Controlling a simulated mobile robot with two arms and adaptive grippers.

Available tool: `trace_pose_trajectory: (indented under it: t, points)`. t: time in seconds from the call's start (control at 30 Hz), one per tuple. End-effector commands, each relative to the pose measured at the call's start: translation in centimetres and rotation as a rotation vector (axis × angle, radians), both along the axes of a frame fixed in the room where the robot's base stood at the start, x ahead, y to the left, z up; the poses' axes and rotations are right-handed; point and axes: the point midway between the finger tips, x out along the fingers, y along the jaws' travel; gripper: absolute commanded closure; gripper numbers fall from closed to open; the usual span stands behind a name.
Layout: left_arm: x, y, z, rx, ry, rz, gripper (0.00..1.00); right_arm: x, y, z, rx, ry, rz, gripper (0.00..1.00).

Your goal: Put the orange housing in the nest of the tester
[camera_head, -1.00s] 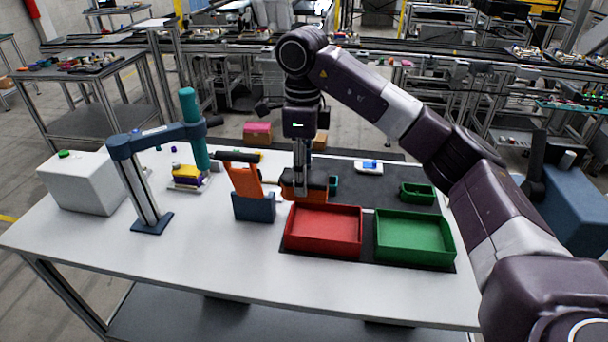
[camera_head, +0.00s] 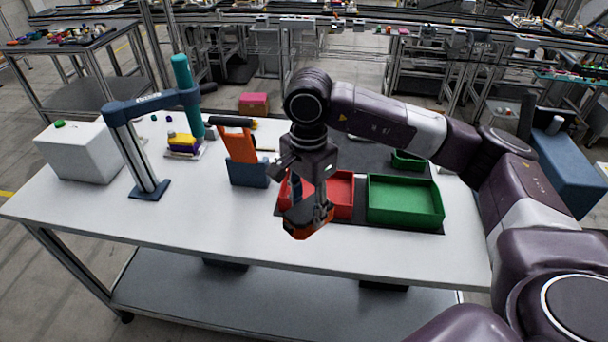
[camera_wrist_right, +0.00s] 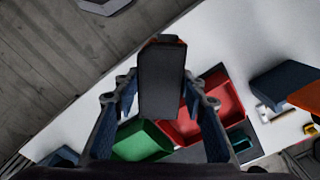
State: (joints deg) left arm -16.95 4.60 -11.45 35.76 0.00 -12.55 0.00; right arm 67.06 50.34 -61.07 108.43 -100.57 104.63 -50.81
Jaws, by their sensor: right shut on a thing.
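My right gripper (camera_head: 308,208) is shut on the orange housing (camera_head: 300,234), an orange block with a dark top. It holds it in the air in front of the red tray. In the right wrist view the housing (camera_wrist_right: 162,88) shows as a dark face with orange edges between the fingers. An orange and blue upright fixture (camera_head: 243,158) with a dark handle stands left of the gripper. A blue press-like stand (camera_head: 138,150) and a white box with a green button (camera_head: 80,155) stand further left. I cannot tell which is the tester; no empty nest shows clearly. My left gripper is not in view.
A red tray (camera_head: 342,192), partly hidden by my gripper, and a green tray (camera_head: 405,205) are on the right of the table. The table front (camera_head: 210,215) is clear.

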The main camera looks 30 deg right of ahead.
Motion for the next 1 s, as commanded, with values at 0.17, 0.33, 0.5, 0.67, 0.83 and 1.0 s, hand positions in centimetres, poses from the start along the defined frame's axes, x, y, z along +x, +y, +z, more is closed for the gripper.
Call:
trace_pose_trajectory:
  t: [0.17,0.33,0.5,0.67,0.83,1.0]
  points:
    - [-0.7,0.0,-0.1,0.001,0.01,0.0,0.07,-4.4,1.5,-4.3,0.001,0.005,0.396,0.89]
    - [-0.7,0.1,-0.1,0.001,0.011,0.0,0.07,-7.8,2.7,-7.8,0.002,0.003,0.732,0.89]
    - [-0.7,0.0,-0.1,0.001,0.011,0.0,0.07,-10.3,3.7,-10.3,0.004,0.001,0.979,0.89]
    - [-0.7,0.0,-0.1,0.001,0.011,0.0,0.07,-11.9,4.3,-12.0,0.002,0.0,1.145,0.89]
    - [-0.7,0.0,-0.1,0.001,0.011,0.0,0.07,-13.2,4.7,-13.4,0.002,0.0,1.273,0.89]
    - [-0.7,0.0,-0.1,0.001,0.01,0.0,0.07,-13.7,5.0,-14.0,0.003,-0.003,1.335,0.89]
